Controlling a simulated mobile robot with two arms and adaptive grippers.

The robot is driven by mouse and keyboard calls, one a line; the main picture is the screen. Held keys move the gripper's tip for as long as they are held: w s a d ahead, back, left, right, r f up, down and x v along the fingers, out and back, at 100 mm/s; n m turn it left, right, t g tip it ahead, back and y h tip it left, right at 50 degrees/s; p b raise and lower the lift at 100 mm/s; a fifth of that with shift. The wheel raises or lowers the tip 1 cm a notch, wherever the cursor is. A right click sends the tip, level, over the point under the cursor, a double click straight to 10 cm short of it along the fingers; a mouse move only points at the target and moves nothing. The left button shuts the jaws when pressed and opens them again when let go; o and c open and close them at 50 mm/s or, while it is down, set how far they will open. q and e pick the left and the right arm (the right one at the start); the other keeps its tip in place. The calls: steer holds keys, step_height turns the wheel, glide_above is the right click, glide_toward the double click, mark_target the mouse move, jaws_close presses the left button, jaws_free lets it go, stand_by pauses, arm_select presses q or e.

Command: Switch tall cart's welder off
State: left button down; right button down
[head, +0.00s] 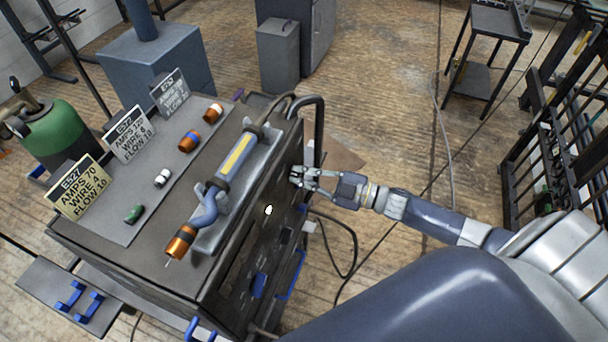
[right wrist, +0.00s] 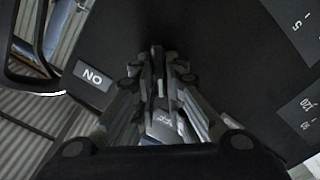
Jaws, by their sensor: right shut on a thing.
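The dark welder (head: 225,262) stands in the middle of the head view, its front panel facing right. My right gripper (head: 297,175) reaches the upper far part of that panel from the right. In the right wrist view, my right gripper (right wrist: 160,88) has its fingers closed around a small dark switch (right wrist: 158,62) on the panel. An ON label (right wrist: 92,78) is left of the fingers. A second pale label (right wrist: 165,122) shows between the fingers; its text is unclear. The fingers hide most of the switch. My left gripper is not in view.
A torch (head: 237,158) with an orange nozzle lies on the welder's top beside several small nozzles and setting cards (head: 80,187). A green cylinder (head: 55,145) stands at left. A black hose (head: 350,240) hangs near the panel. Racks stand at right.

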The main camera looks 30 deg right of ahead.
steer(key=c, duration=1.7)
jaws_free()
steer(key=shift+o, duration=0.2)
steer(key=v, duration=1.2)
